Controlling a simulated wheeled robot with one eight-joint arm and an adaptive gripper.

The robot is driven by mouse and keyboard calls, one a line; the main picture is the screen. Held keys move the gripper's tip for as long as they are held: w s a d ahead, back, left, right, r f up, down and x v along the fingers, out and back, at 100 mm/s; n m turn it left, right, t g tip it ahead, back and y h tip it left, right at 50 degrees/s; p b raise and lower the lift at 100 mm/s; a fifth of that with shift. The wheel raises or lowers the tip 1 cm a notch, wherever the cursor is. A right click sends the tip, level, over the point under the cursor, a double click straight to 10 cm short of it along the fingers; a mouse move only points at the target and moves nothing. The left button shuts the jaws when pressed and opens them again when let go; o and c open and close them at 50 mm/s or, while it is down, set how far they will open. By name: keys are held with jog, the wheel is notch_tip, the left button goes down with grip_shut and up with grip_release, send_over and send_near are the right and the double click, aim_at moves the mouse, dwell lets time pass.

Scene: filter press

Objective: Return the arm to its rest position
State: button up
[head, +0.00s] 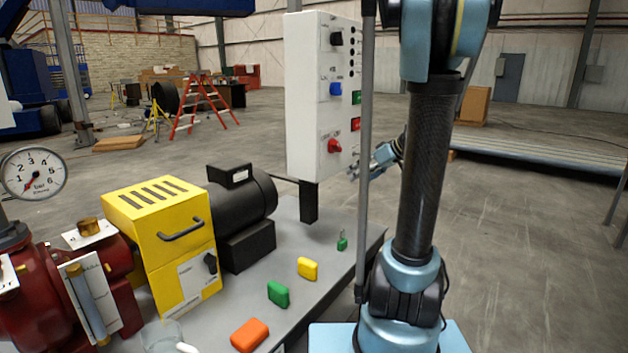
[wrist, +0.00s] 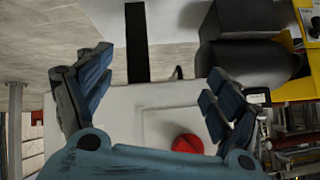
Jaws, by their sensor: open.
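My arm (head: 428,170) rises at the right of the head view and bends back down behind its own column. My gripper (head: 357,167) is just right of the control panel's lower edge, partly hidden by a thin pole. In the wrist view its two blue fingers (wrist: 155,95) are spread wide with nothing between the tips. The white control panel (head: 308,95) has a red knob (head: 334,146). A red knob also shows in the wrist view (wrist: 187,143), low between the fingers, partly cut off by the gripper body.
Below the panel is a grey bench (head: 330,262) with a green block (head: 278,293), a yellow block (head: 307,268) and an orange block (head: 249,335). A yellow pump housing (head: 165,225) and black motor (head: 243,200) stand to the left. Open floor lies to the right.

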jog(key=s+a+f+m+g+h, duration=0.1)
jog(key=s+f+m+h, duration=0.15)
jog(key=s, duration=0.55)
jog(key=s+a+f+m+g+h, duration=0.1)
jog(key=s+a+f, duration=0.15)
jog(key=s, duration=0.55)
jog(key=s+d+f+m+h, duration=0.2)
jog(key=s+f, duration=0.2)
jog(key=s, duration=0.2)
jog(key=s+d+f+m+h, duration=0.2)
jog(key=s+d+f+h, duration=0.1)
jog(key=s, duration=0.4)
jog(key=shift+s+d+f+g, duration=0.3)
jog(key=shift+d+f+g, duration=0.1)
jog(key=shift+f, duration=0.2)
jog(key=shift+a, duration=0.1)
jog(key=shift+w+f, duration=0.2)
jog(key=shift+w, duration=0.25)
